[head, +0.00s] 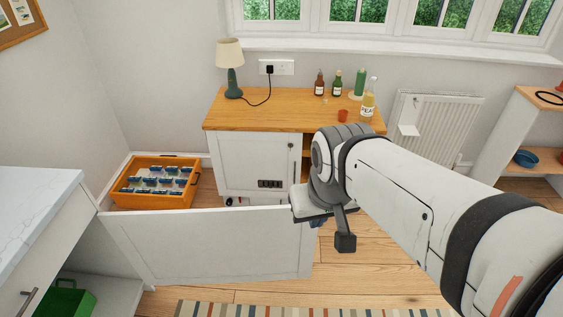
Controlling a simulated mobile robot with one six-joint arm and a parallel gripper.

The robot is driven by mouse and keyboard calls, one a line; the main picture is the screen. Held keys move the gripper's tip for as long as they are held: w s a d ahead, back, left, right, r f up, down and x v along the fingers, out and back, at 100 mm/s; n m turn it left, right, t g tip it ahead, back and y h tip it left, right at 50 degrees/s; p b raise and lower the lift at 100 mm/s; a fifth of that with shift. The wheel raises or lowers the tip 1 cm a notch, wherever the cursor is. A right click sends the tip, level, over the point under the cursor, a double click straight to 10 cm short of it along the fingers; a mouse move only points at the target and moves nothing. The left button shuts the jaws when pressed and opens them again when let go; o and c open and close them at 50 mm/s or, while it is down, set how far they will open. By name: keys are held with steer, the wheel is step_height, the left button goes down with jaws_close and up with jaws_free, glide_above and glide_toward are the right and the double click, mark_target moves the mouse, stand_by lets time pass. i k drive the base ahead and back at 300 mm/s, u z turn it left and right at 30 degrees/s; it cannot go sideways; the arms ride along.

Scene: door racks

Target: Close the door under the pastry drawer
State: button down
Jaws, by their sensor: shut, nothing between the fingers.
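A wide white door (205,245) stands swung open across the floor. Its left end meets the white counter unit (40,215), and its free right end is by my gripper. A drawer front with a grey handle (30,300) is on that unit above an open compartment; no pastry label is readable. My gripper (345,241) is shut and empty, pointing down just right of the door's free upper corner. My wrist overlaps that corner in the picture; I cannot tell whether it touches the door.
A green box (70,299) sits in the open compartment. Behind the door are an orange crate (153,202) and a wooden-topped cabinet (285,115) with a lamp (230,62) and bottles. A striped rug (230,309) lies in front on open floor.

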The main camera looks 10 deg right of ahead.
mark_target(259, 243)
steer(key=u, duration=0.1)
steer(key=i, duration=0.95)
steer(key=z, duration=0.05)
